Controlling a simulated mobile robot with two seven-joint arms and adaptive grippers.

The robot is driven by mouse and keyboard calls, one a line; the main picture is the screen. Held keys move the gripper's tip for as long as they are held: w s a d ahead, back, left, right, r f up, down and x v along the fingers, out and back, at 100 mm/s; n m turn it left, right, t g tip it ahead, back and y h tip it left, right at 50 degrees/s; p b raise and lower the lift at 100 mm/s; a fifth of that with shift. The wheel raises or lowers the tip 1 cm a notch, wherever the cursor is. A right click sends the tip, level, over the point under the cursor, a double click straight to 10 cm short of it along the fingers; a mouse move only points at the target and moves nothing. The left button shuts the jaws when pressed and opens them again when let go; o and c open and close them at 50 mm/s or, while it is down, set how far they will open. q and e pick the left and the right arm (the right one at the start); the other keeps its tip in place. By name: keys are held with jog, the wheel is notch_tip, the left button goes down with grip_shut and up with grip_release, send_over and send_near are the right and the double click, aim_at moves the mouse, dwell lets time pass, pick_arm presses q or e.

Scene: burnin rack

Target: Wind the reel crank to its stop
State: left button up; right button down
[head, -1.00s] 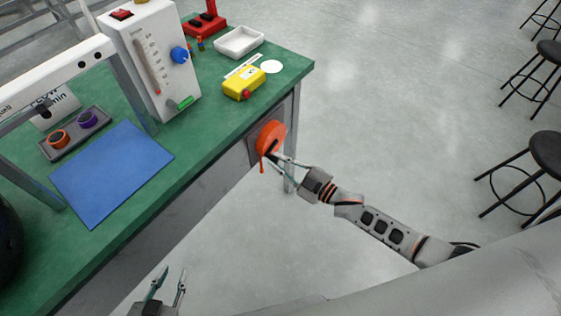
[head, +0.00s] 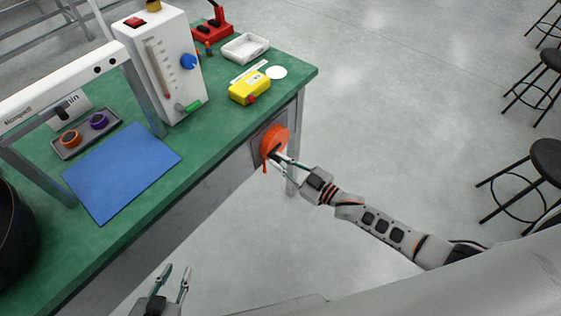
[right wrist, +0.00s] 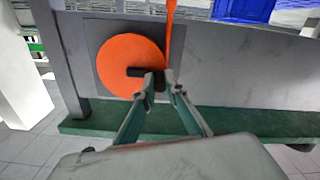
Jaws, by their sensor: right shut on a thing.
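The orange reel (head: 277,136) is mounted on a grey plate on the bench's front face, near its right end. It shows as a large orange disc in the right wrist view (right wrist: 124,60). My right gripper (head: 274,158) is at the reel's lower side, shut on its dark crank. In the right wrist view the crank (right wrist: 147,74) reaches from the disc to between the fingertips, which partly hide it. An orange strip (right wrist: 171,20) runs from beside the reel. My left gripper (head: 175,274) is open and empty at the bottom left, away from the bench.
The green bench (head: 205,150) carries a blue mat (head: 122,170), a white instrument (head: 165,65), a yellow box (head: 249,88) and a white tray (head: 245,47). Black stools (head: 545,155) stand at the far right. The floor around my right arm is clear.

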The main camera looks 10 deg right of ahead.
jog(key=c, duration=2)
grip_release()
jog(key=shift+c, duration=0.2)
jog(key=shift+d, duration=0.1)
jog(key=v, duration=1.1)
jog(key=shift+s+d, duration=0.25)
jog(key=shift+s, duration=0.1)
